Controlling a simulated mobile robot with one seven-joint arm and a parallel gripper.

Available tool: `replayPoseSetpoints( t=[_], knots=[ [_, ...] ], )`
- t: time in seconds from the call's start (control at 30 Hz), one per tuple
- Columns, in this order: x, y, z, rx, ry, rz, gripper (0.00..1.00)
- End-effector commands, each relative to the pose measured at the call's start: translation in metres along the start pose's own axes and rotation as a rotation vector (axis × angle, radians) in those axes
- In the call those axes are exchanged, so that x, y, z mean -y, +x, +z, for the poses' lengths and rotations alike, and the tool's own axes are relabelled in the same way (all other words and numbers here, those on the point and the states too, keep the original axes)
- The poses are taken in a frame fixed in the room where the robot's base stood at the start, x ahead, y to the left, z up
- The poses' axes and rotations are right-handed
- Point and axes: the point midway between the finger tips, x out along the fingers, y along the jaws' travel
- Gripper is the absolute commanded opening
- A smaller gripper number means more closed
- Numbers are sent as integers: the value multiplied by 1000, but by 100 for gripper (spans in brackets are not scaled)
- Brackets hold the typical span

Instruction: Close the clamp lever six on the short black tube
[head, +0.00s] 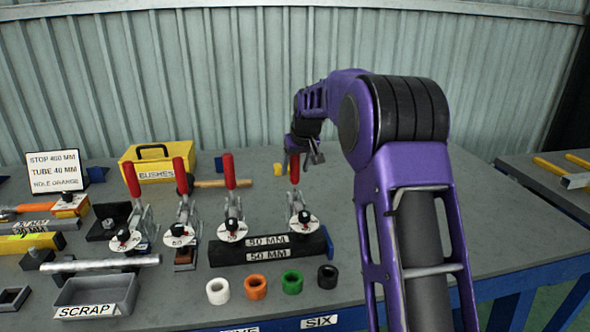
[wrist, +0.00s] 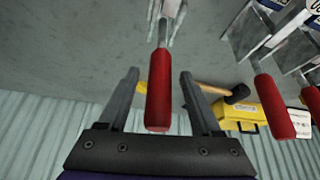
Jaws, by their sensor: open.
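The rightmost clamp has an upright red lever (head: 294,168) above a white disc (head: 304,217); its number is too small to read. It stands at the right end of the black 50 MM pieces (head: 266,247). My gripper (head: 312,153) is just behind and right of the lever's top in the head view. In the wrist view, my gripper (wrist: 159,75) is open, and the red lever (wrist: 159,92) shows between its two fingers, apparently touching neither. Whether the lever is fully inside the jaws is hard to tell. A short black ring (head: 328,276) lies in front.
Three more clamps with upright red levers stand left, the nearest one (head: 229,171) close by. A yellow BUSHES box (head: 157,163) and a hammer (head: 210,183) lie behind. White, orange and green rings (head: 292,282) are in front. The table right of the clamp is clear.

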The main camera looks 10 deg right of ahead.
Motion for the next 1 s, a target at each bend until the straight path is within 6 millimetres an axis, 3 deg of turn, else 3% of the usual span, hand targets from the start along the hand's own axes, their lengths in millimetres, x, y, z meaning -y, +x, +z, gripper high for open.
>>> replayPoseSetpoints(
  t=[0.4,0.6,0.8,1.0],
  knots=[
    [0,-102,-1,-3,0,1,66],
    [0,-140,-1,-2,-1,1,66],
    [0,-158,0,0,0,0,66],
    [0,-160,0,1,0,0,66]
  ],
)
